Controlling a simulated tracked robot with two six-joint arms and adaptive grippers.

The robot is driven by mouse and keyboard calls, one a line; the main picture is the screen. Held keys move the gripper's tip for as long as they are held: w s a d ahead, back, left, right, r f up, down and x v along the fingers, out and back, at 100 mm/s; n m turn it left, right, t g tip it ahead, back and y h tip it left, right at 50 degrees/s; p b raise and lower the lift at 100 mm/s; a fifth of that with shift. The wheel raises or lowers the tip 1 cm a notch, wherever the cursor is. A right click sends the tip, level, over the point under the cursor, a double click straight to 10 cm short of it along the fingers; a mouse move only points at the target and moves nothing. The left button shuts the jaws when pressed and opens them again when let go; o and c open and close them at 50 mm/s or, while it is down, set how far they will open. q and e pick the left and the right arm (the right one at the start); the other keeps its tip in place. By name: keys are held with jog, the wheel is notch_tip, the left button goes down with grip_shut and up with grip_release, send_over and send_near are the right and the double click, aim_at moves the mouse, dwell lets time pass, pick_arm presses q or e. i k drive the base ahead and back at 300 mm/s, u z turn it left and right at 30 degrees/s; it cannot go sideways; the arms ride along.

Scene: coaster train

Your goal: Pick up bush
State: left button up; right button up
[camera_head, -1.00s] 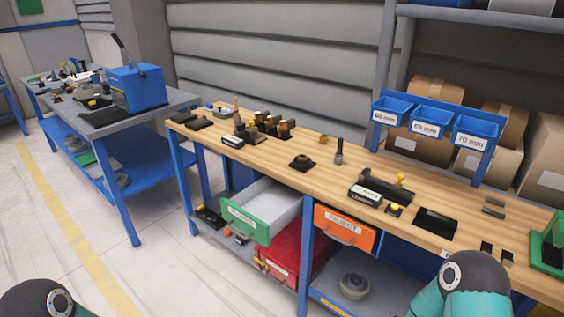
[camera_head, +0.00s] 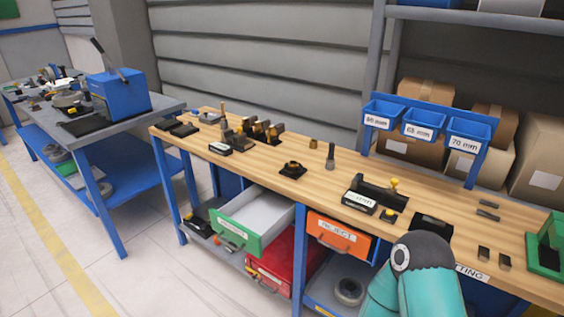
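A small brass bush-like piece (camera_head: 314,144) stands on the wooden bench (camera_head: 250,150), near its back edge. Another brass-coloured round piece sits on a black square base (camera_head: 292,170) a little nearer and to the left. I cannot tell which of them is the bush. A dark upright pin (camera_head: 330,157) stands just right of the first piece. My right arm comes in at the lower right, in front of the bench, but its gripper is out of view. My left gripper is not in view either.
A black fixture (camera_head: 378,190) and a dark tray (camera_head: 432,225) lie on the right half of the bench. A green-fronted drawer (camera_head: 238,233) stands open below. Blue bins (camera_head: 422,126) hang behind. A green stand (camera_head: 545,245) is at the right edge. The bench centre has clear wood.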

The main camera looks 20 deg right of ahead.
aim_at(293, 166)
jog(key=i, duration=0.85)
jog(key=z, duration=0.05)
